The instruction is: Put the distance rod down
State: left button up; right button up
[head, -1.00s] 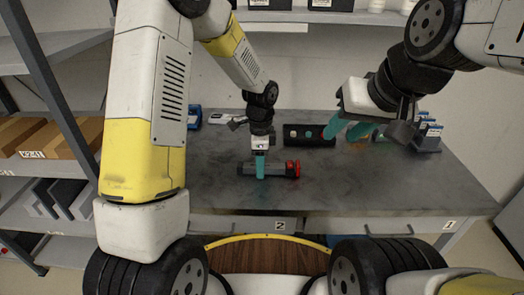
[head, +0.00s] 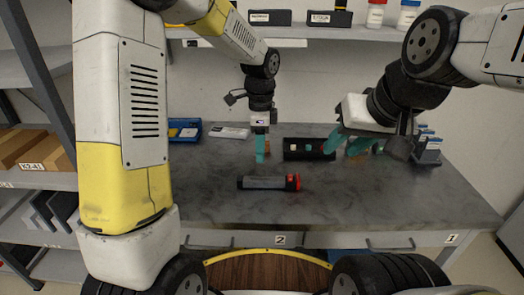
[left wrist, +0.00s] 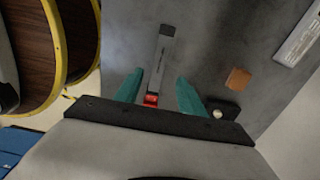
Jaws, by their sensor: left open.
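The distance rod (head: 265,183) is a dark grey bar with a red end. It lies flat on the grey table, roughly crosswise in the head view. In the left wrist view the rod (left wrist: 158,62) shows beyond and between the fingers, its red end nearest. My left gripper (head: 260,157) is open and empty, raised above the table and apart from the rod. Its two teal fingers stand apart in the left wrist view (left wrist: 160,92). My right gripper (head: 345,146) has its teal fingers apart, over the right part of the table.
A black holder (head: 304,155) stands behind the rod. A blue box (head: 184,131) and a white device (head: 229,133) lie at the back left. A grey rack (head: 428,154) stands at the right. The front of the table around the rod is clear.

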pick_arm(q)
jog(key=s+a+r+n+t+h, duration=0.1)
jog(key=s+a+r+n+t, duration=0.2)
jog(key=s+a+r+n, duration=0.65)
jog(key=s+a+r+n+t, duration=0.1)
jog(key=s+r+n, duration=0.1)
jog(key=s+n, duration=0.2)
jog(key=s+a+r+n+t+h, duration=0.1)
jog(key=s+r+n+t, duration=0.1)
jog(key=s+n, duration=0.2)
jog(key=shift+s+a+r, duration=0.15)
jog(key=shift+s+r, duration=0.15)
jog(key=shift+s, duration=0.8)
